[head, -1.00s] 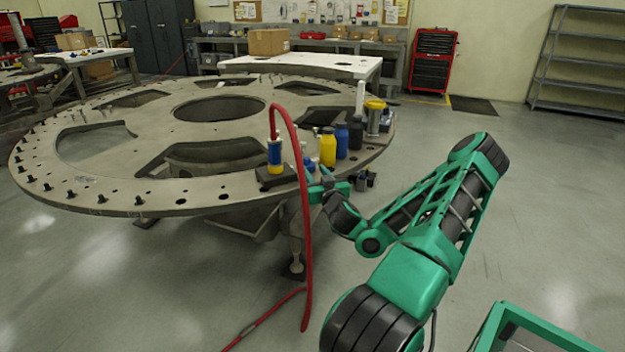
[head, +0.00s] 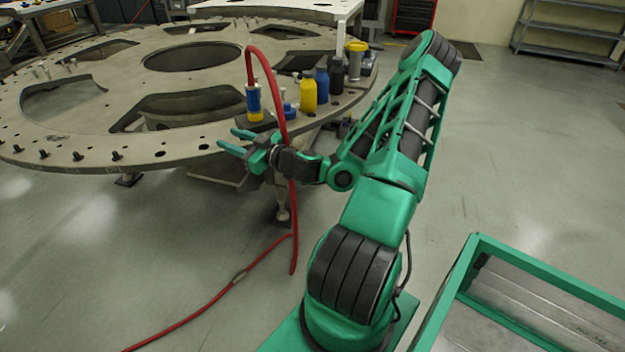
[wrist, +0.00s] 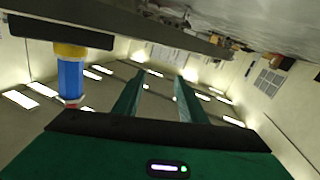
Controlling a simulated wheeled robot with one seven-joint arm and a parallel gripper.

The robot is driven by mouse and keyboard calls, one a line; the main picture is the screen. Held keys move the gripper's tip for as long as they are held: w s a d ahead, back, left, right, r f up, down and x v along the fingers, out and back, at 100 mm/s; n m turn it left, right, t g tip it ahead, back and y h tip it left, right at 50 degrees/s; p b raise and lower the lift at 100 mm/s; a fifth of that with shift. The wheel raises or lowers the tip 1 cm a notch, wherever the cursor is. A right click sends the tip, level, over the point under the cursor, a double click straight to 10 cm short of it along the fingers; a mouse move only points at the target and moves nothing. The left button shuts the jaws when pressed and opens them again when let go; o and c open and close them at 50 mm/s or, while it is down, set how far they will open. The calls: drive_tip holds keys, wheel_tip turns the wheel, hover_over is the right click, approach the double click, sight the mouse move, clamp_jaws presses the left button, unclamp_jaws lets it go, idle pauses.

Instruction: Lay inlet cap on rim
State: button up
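The large round turret plate (head: 120,60) fills the left of the head view; its flat rim (head: 190,140) carries bolts and holes. A blue and yellow cylinder (head: 254,104) with a red hose on top stands upright on a dark block at the rim's near right. It also shows upside down in the wrist view (wrist: 70,75). I cannot tell which piece is the inlet cap; a small blue piece (head: 290,109) sits just right of the cylinder. My gripper (head: 233,141) is open and empty, just outside the rim and below the cylinder. It also shows in the wrist view (wrist: 160,82).
The red hose (head: 291,200) hangs past my wrist to the floor. Yellow (head: 308,92), blue (head: 322,84) and black (head: 337,76) bottles and a grey can (head: 356,62) stand along the rim. A green-framed cart (head: 500,275) is at lower right.

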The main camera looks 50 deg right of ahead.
drive_tip(key=s+a+f+n+g+y, duration=0.1)
drive_tip(key=a+f+n+g+y, duration=0.15)
drive_tip(key=a, duration=0.35)
drive_tip(key=s+a+f+n+g+y, duration=0.2)
drive_tip(key=a+g+y, duration=0.1)
drive_tip(key=a, duration=0.2)
drive_tip(key=s+a+f+g, duration=0.3)
drive_tip(key=s+f+g, duration=0.2)
drive_tip(key=s+g, duration=0.15)
drive_tip(key=s+d+r+m+g+h, duration=0.3)
drive_tip(key=s+r+m, duration=0.4)
drive_tip(key=s, duration=0.6)
drive_tip(key=s+d+r+m+g+h, duration=0.2)
drive_tip(key=s+d+r+m+h, duration=0.2)
drive_tip(key=s+r+m, duration=0.3)
drive_tip(key=s+d+r, duration=0.1)
drive_tip(key=s, duration=0.4)
drive_tip(key=shift+s+d+r+g, duration=0.2)
drive_tip(key=shift+s+r+g, duration=0.15)
drive_tip(key=shift+r+g, duration=0.05)
drive_tip(key=shift+h, duration=0.25)
